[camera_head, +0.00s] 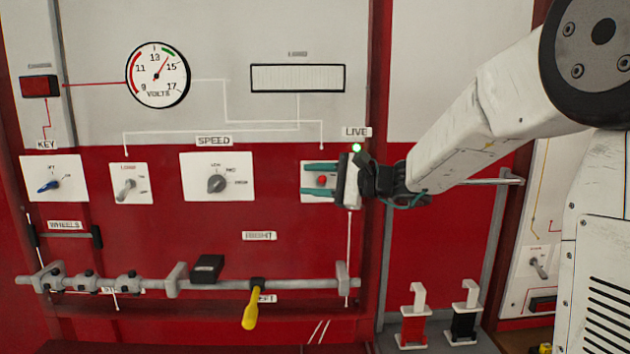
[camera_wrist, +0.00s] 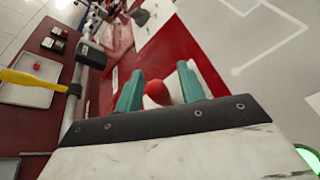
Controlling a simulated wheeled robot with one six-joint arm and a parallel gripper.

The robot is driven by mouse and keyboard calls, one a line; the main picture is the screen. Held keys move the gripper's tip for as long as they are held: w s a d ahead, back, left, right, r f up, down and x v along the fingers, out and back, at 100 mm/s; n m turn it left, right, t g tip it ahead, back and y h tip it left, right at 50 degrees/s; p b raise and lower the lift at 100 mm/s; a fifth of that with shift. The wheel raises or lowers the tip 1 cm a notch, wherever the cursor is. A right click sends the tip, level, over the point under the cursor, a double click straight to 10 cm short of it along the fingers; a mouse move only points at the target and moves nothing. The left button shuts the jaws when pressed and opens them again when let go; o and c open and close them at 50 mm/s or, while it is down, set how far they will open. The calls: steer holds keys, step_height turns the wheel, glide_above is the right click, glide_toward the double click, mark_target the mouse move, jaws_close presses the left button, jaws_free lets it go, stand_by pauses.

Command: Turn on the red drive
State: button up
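The red drive panel (camera_head: 354,220) carries a white plate with a small round red knob (camera_head: 322,181), below the LIVE label (camera_head: 356,132). A green lamp (camera_head: 356,147) beside the label is lit. My gripper (camera_head: 306,181) reaches in from the right, its teal fingers above and below the red knob with gaps visible. In the wrist view, the red knob (camera_wrist: 157,92) lies between the two fingers (camera_wrist: 158,85); contact is hard to judge there. The blue KEY switch (camera_head: 47,186) is turned at a slant. The SPEED knob (camera_head: 216,183) and a toggle (camera_head: 126,188) are to the left.
A volts gauge (camera_head: 158,75) reads about 14. A grey rail (camera_head: 220,284) runs below with a yellow-handled lever (camera_head: 252,310) hanging down. Red (camera_head: 413,318) and black (camera_head: 464,318) terminal blocks stand at lower right. A grey bar (camera_head: 480,182) passes behind my arm.

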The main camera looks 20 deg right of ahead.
steer(key=v, duration=0.7)
steer(key=shift+s+d, duration=0.25)
steer(key=shift+d, duration=0.1)
steer(key=shift+f, duration=0.1)
steer(key=s+a+f+n+g+h, duration=0.2)
steer(key=s+f+n+g, duration=0.15)
steer(key=s+f, duration=0.35)
steer(key=s+a+f+n+g+h, duration=0.25)
steer(key=s+f+g, duration=0.2)
steer(key=s, duration=0.45)
steer(key=s+d+f+n+h, duration=0.1)
steer(key=s+d+n+h, duration=0.1)
steer(key=s, duration=0.7)
steer(key=s+d+f+n+h, duration=0.1)
steer(key=s+n+h, duration=0.4)
steer(key=s+h, duration=0.2)
steer(key=shift+s+d+n+g, duration=0.3)
steer(key=shift+s+d+g, duration=0.1)
steer(key=shift+s, duration=0.5)
